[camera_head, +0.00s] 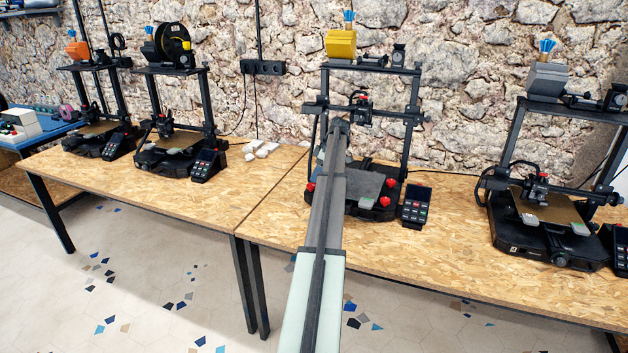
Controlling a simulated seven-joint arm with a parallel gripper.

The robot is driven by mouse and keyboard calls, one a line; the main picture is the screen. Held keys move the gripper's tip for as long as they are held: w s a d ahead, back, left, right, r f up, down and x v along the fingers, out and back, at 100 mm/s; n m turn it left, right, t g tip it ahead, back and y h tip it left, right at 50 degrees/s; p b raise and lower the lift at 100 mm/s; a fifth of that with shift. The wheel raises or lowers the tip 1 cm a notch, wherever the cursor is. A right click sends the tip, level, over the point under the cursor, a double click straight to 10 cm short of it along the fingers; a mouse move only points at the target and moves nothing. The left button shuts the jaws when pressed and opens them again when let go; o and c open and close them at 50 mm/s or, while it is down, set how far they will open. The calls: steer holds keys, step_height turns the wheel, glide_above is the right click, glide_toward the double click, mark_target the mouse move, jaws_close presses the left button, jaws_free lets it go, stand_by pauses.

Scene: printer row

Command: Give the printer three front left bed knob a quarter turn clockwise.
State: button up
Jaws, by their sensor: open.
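Printer three (410,120) is the black printer with the yellow spool holder on top, right of the middle of the head view. Its front left bed knob (310,187) is a small red knob low at the left side of the bed, just left of my arm. More red knobs (385,201) show at the right side of the bed. A grey build plate (358,187) lies between them, partly covered by my arm. My arm rises from the bottom and covers the printer's left part. My gripper cannot be made out; the arm hides where it would be.
A keypad screen unit (416,203) stands right of printer three. Another printer (560,240) stands farther right, and two more (180,150) stand at left. Small white pieces (262,149) lie on the left wooden table (215,195). Bare tabletop (440,265) lies in front of printer three.

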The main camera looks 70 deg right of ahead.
steer(key=v, duration=0.9)
stand_by(0.3)
